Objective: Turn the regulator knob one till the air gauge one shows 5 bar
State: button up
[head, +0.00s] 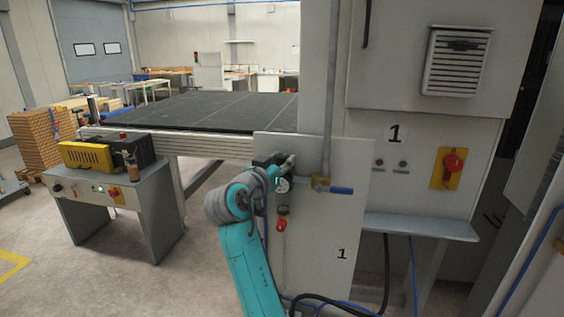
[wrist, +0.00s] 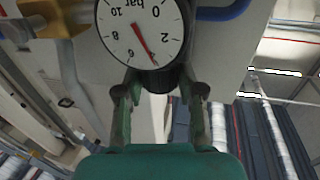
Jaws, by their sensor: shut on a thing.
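The air gauge (wrist: 140,28) is a white round dial marked in bar, seen upside down in the wrist view. Part of the knob is hidden by the fingers. In the head view, my gripper (head: 287,166) is at the white panel, just above the small gauge (head: 283,185), whose reading is too small to tell there.
A brass valve with a blue handle (head: 341,190) is right of the gauge, on the panel marked 1 (head: 343,225). A red-tipped part (head: 281,224) hangs below the gauge. A vertical grey pipe (head: 329,90) runs close by.

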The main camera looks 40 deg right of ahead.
jog(key=shift+m+g+h, duration=0.4)
jog(key=shift+m+g, duration=0.2)
jog(key=shift+g, duration=0.3)
jog(key=o, duration=1.2)
jog(key=shift+c, duration=0.2)
jog(key=shift+a, duration=0.15)
jog(key=v, duration=1.1)
jog(key=shift+a, duration=0.35)
